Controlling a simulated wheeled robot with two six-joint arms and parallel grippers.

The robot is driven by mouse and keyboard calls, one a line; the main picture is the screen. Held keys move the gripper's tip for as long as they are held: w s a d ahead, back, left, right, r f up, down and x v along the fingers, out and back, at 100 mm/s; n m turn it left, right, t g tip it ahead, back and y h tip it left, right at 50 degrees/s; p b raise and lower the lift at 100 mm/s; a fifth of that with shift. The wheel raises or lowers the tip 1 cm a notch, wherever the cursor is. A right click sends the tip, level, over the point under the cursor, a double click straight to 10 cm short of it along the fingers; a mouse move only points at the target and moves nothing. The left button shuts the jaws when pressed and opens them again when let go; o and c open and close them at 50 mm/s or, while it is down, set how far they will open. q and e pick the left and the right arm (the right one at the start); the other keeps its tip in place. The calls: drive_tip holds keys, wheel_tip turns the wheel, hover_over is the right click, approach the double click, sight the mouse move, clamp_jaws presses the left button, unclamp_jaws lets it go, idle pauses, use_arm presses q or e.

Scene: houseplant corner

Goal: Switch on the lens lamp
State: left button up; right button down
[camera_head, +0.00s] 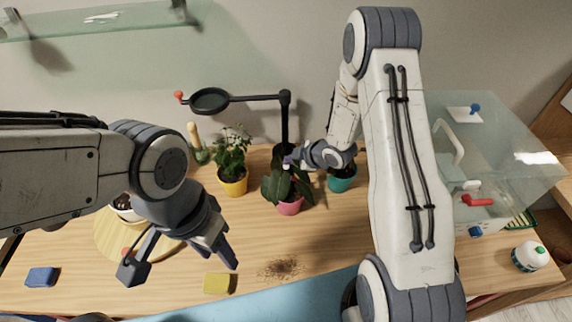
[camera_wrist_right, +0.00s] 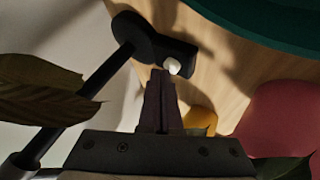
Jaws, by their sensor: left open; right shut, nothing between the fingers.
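The black lens lamp (camera_head: 285,120) stands at the back of the table, its round lens head (camera_head: 210,100) reaching left, with a red knob (camera_head: 179,96) at the end. In the right wrist view its round base (camera_wrist_right: 131,36) carries a black block with a white button (camera_wrist_right: 173,66). My right gripper (camera_head: 290,160) is shut and empty, behind the leaves by the post. In the right wrist view its fingertips (camera_wrist_right: 161,74) are close to the button; I cannot tell whether they touch it. My left gripper (camera_head: 182,264) is open and empty above the front left of the table.
Plants in a yellow pot (camera_head: 233,187), a pink pot (camera_head: 290,207) and a teal pot (camera_head: 342,182) stand around the lamp. A yellow sponge (camera_head: 216,283) and a blue block (camera_head: 41,277) lie in front. A clear case (camera_head: 500,150) stands right.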

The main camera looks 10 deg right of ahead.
sight(289, 168)
drive_tip(key=shift+f, duration=0.15)
drive_tip(key=shift+r+p, duration=0.45)
drive_tip(key=shift+r, duration=0.3)
wheel_tip(289, 168, up, 6)
drive_tip(key=p, duration=0.4)
drive_tip(key=shift+p, duration=0.35)
idle(0.3)
